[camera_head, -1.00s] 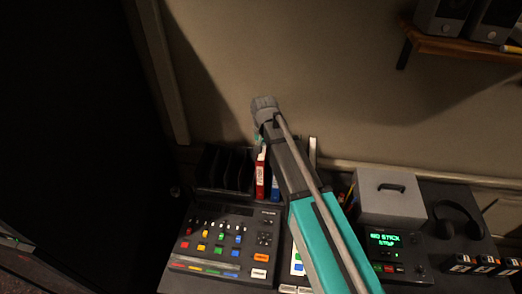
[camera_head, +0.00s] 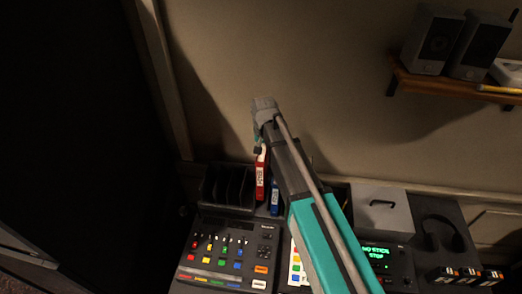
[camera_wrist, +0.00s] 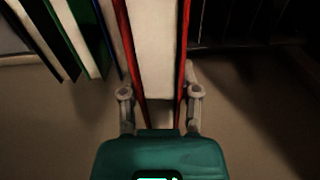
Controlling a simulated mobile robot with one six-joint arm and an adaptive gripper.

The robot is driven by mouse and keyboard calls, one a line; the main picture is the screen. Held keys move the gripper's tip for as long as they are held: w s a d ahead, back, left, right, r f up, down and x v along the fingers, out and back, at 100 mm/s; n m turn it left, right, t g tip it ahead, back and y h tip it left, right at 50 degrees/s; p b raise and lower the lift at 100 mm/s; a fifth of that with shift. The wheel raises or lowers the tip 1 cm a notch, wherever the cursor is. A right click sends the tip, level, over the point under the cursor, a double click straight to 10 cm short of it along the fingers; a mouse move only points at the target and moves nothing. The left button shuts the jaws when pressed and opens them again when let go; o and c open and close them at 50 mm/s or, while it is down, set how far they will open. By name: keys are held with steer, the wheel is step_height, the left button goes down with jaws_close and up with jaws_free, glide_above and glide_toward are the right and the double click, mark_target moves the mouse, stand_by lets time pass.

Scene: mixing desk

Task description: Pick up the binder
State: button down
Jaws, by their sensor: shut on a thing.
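A red binder (camera_head: 261,181) with a white label on its spine shows in the head view, left of my arm. Its lower end sits higher in the picture than that of the blue binder (camera_head: 275,198) beside it, so it appears raised. In the wrist view the red binder (camera_wrist: 160,55) stands between my fingers, its red covers on both sides of pale pages. My gripper (camera_wrist: 160,95) is shut on it. In the head view my arm partly hides the gripper.
A black divided rack (camera_head: 228,187) stands left of the binder. A mixing console (camera_head: 228,250) lies in front. A grey box (camera_head: 382,210), a display unit (camera_head: 385,262) and headphones (camera_head: 442,232) are to the right. Speakers (camera_head: 437,42) stand on a wall shelf.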

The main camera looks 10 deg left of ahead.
steer(key=shift+r+p, duration=2.95)
steer(key=shift+r, duration=0.5)
steer(key=shift+a+f+b, duration=0.45)
steer(key=a+f+b, duration=0.4)
steer(key=a, duration=0.1)
steer(key=shift+s, duration=0.3)
steer(key=shift+f, duration=0.2)
